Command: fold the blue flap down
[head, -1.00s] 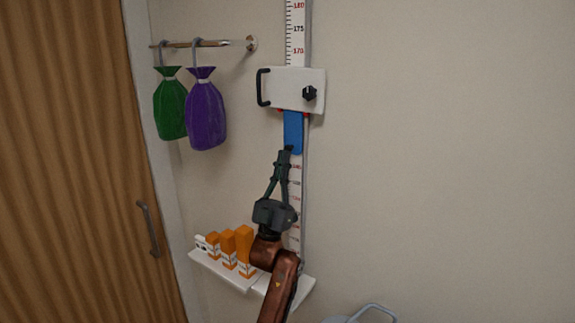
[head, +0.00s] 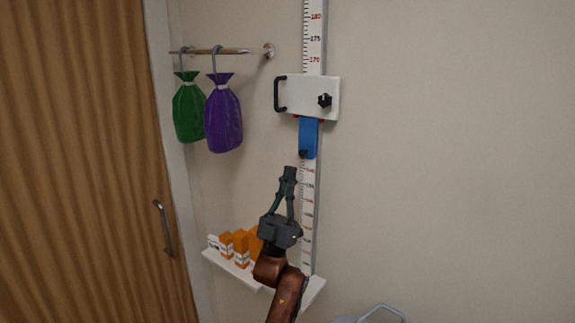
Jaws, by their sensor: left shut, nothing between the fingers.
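The blue flap (head: 308,138) hangs down below the white slider block (head: 311,98) of a wall-mounted height scale (head: 308,205). The block has a black handle on its left and a black knob on its right. A small dark piece shows at the flap's lower left corner. My left gripper (head: 289,171) points upward, fingertips together and empty. In the picture it is just below and left of the flap, with a small gap between them. My right gripper is out of the view.
Green (head: 188,107) and purple (head: 223,113) bags hang from a wall rail (head: 215,51). A low white shelf (head: 232,270) bears orange-and-white boxes (head: 241,250), partly behind my arm. A wooden door (head: 85,160) stands at left. The wall at right is bare.

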